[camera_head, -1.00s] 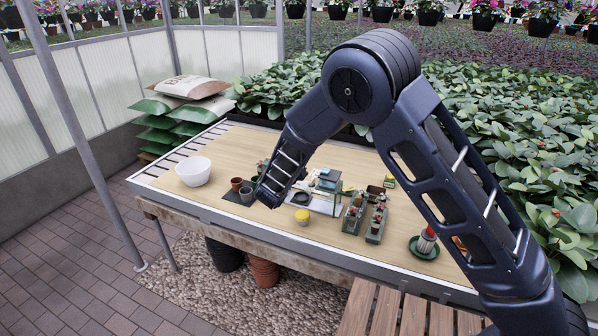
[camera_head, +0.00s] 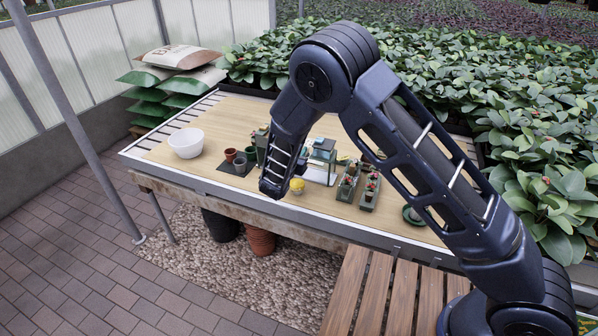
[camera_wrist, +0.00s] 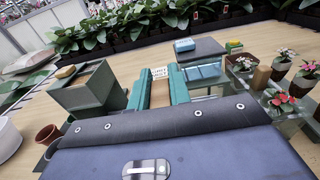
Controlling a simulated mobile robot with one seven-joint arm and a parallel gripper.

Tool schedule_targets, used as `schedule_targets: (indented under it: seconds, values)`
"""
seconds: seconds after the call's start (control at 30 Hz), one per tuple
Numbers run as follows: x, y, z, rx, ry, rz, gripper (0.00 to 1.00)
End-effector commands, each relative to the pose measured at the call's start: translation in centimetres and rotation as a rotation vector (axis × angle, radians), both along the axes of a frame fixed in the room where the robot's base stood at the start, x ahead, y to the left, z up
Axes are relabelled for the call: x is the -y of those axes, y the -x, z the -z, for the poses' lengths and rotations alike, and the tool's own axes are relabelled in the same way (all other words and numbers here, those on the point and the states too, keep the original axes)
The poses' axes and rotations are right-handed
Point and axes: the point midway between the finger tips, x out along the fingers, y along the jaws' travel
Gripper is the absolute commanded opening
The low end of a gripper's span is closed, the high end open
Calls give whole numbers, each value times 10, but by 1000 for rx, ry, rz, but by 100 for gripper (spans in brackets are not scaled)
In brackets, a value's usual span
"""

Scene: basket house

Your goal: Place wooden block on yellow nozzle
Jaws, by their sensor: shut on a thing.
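My gripper shows in the wrist view as two teal fingers (camera_wrist: 160,88) standing apart around a tan piece. I take this piece to be the wooden block (camera_wrist: 160,95), though its colour is close to the tabletop behind it. In the head view my arm hangs over the front of the table, and its dark wrist hides the fingers and the block. A small yellow-topped thing (camera_head: 297,184), likely the yellow nozzle, stands on the table just right of my wrist. I cannot make it out in the wrist view.
A white bowl (camera_head: 186,143) stands at the table's left, with small pots (camera_head: 231,155) beside it. Planters with red flowers (camera_head: 369,193) stand right of the yellow thing. A wooden slatted bench (camera_head: 385,300) is in front.

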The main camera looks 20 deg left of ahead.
Motion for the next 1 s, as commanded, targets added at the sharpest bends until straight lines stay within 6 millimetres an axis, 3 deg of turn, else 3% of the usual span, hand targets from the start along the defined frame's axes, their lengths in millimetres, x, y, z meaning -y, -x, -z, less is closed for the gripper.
schedule_targets:
  seconds: [0.1,0.23,0.53,0.77,1.0]
  values:
    - [0,0,25,0,3,0,0]
    - [0,0,43,0,2,0,0]
    - [0,0,60,0,1,0,0]
    - [0,0,88,-1,2,0,0]
    - [0,0,90,0,0,0,0]
